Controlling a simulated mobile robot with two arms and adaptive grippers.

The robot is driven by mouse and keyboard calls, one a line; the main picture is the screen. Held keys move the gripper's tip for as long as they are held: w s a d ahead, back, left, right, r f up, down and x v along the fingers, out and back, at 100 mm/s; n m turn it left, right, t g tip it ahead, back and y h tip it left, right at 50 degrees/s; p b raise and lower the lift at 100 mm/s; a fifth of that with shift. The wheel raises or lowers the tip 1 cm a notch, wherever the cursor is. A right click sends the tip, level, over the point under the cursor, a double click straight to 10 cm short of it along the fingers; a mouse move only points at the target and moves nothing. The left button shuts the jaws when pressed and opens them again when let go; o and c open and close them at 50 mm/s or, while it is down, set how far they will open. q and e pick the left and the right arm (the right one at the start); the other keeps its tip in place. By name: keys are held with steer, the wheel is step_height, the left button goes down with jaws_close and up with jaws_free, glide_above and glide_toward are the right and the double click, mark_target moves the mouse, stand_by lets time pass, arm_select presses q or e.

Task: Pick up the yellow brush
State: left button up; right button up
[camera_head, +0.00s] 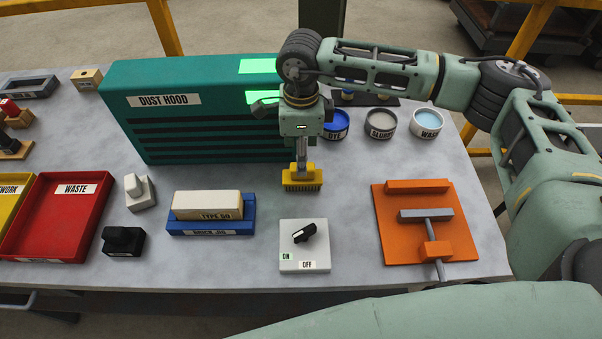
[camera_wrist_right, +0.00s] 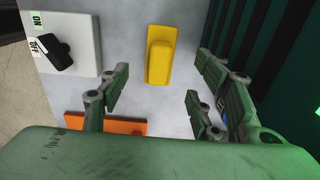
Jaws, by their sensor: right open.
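The yellow brush (camera_head: 302,178) stands on the grey table in front of the green dust hood, with dark bristles along its lower side. In the right wrist view the brush (camera_wrist_right: 162,55) shows from above as a yellow block with a raised grip. My right gripper (camera_head: 304,150) points down close above the brush and hides part of its top. In the wrist view its fingers (camera_wrist_right: 160,92) are spread and empty, and the brush lies beyond them, toward the top of the picture. My left gripper is not in view.
The dust hood (camera_head: 190,130) stands behind. A white switch box (camera_head: 304,267) is in front, and an orange fixture (camera_head: 388,222) is at right. Several cups, including a blue dye cup (camera_head: 337,126), stand behind right. A blue brick mold (camera_head: 211,228) and red waste tray (camera_head: 55,215) are left.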

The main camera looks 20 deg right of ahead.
steer(key=f+p, duration=0.3)
steer(key=f, duration=0.3)
steer(key=shift+d+f, duration=0.2)
steer(key=shift+s+f, duration=0.1)
steer(key=shift+f, duration=0.35)
steer(key=c, duration=1.3)
